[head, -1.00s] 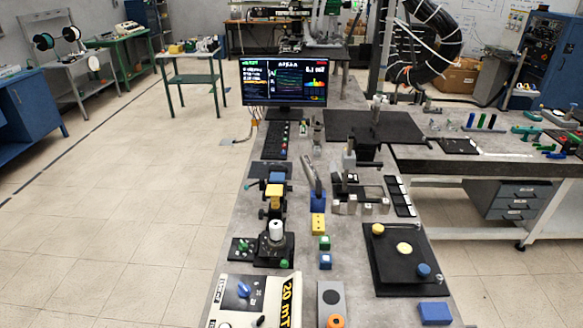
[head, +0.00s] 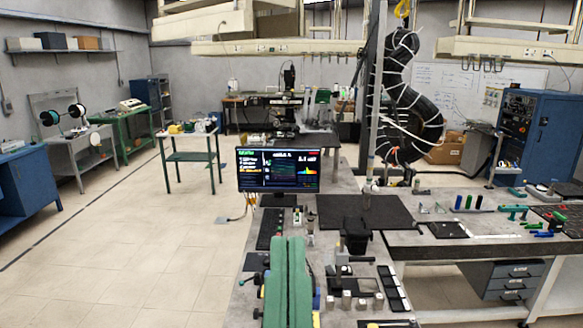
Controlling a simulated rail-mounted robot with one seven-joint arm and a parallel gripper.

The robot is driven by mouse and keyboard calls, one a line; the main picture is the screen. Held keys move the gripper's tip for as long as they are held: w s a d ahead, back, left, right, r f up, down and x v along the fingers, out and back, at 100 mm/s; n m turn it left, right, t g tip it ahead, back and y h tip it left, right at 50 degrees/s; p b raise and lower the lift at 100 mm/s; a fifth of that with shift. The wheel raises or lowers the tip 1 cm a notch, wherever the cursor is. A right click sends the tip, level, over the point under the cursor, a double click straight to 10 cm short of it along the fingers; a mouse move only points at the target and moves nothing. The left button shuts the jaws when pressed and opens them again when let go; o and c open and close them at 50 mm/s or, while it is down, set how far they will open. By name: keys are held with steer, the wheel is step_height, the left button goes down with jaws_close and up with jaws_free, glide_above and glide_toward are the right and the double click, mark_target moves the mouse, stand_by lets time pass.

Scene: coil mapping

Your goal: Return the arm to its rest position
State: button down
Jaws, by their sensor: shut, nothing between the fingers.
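My gripper (head: 288,241) shows at the bottom centre of the head view as two long green fingers side by side, pointing up. The fingers are shut with nothing between them. They stand in front of the long grey bench and hide part of the equipment on it. The rest of my arm is below the picture's edge, so its full pose cannot be seen.
A monitor (head: 278,170) stands beyond the fingers on the bench. To the right are a black plate (head: 358,212), small bench devices and a side bench (head: 470,238) with tools. Open tiled floor (head: 150,255) lies to the left.

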step_height(320, 180, up, 14)
steer(key=p, duration=1)
